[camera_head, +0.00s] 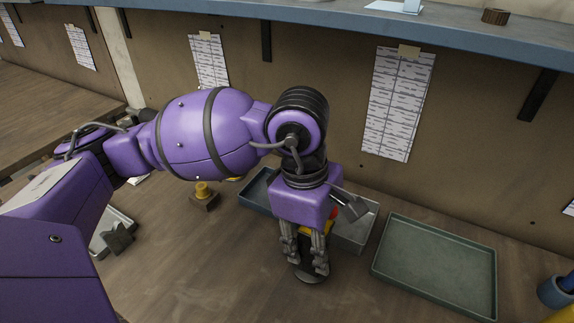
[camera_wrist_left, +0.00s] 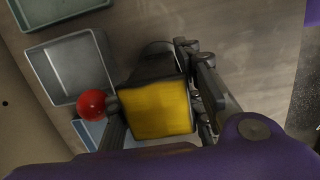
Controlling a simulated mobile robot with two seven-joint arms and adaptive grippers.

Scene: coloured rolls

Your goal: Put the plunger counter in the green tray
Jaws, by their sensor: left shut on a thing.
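My left gripper (camera_head: 305,262) is shut on a dark piece with a yellow face (camera_wrist_left: 157,109) and a red ball knob (camera_wrist_left: 92,104), which looks like the plunger counter. In the head view the fingers hide most of it; its dark round end (camera_head: 311,277) shows below them. I cannot tell whether it touches the bench. The green tray (camera_head: 436,227) lies empty to the right of the gripper, apart from it. A corner of this tray (camera_wrist_left: 62,16) shows in the left wrist view. My right gripper is not in view.
A grey metal tray (camera_head: 366,222) stands just behind the gripper, beside the green tray. A blue tray (camera_head: 256,190) is partly hidden by my arm. A blue cup-like thing (camera_head: 553,293) is at the right edge.

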